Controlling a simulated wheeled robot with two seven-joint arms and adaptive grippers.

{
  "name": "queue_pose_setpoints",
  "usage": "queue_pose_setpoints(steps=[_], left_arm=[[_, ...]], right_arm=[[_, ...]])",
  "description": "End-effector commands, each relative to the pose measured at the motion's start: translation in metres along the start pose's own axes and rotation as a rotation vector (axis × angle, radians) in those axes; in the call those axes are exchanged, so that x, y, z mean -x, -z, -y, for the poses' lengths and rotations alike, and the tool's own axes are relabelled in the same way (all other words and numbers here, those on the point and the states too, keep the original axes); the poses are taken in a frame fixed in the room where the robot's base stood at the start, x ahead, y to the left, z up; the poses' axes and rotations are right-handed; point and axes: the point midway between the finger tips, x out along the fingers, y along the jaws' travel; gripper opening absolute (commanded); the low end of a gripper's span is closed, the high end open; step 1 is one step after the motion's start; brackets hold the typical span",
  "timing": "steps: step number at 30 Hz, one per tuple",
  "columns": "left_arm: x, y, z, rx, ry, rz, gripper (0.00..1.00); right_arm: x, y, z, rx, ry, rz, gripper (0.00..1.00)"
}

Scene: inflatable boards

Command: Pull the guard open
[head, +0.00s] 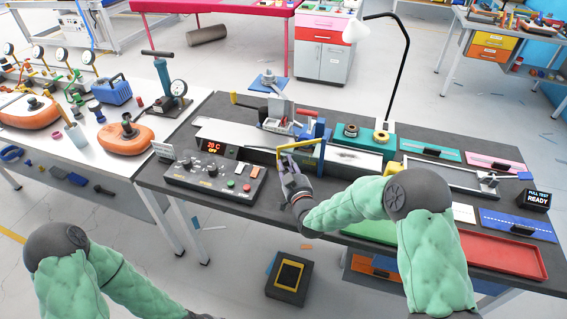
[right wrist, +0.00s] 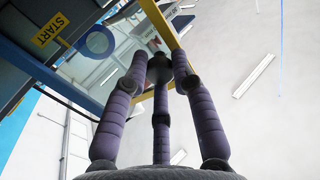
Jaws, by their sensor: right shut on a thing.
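The guard (head: 311,142) has a yellow frame at the front of the grey machine in the middle of the bench. My right gripper (head: 289,172) reaches it from the front, its fingers at the yellow frame. In the right wrist view, the purple-grey fingers close around the yellow bar (right wrist: 158,22). The exact contact is partly hidden by the fingertips.
A control box (head: 213,178) with knobs and buttons stands left of my right gripper. A teal block (head: 365,142) and a black lamp stand to the right. A red tray (head: 502,256) lies at front right. A black box (head: 289,281) is on the floor.

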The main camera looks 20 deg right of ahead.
Motion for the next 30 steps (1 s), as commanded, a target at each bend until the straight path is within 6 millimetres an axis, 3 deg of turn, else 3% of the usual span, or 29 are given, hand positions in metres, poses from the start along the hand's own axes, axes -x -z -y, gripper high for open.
queue_pose_setpoints(steps=[15, 30], left_arm=[[-0.025, 0.001, 0.009, 0.000, 0.000, 0.000, 0.40], [-0.014, 0.001, 0.005, 0.000, 0.000, 0.000, 0.40]], right_arm=[[0.041, 0.006, -0.029, 0.007, 0.343, -0.017, 0.00], [0.070, 0.009, -0.060, 0.010, 0.672, -0.014, 0.00]])
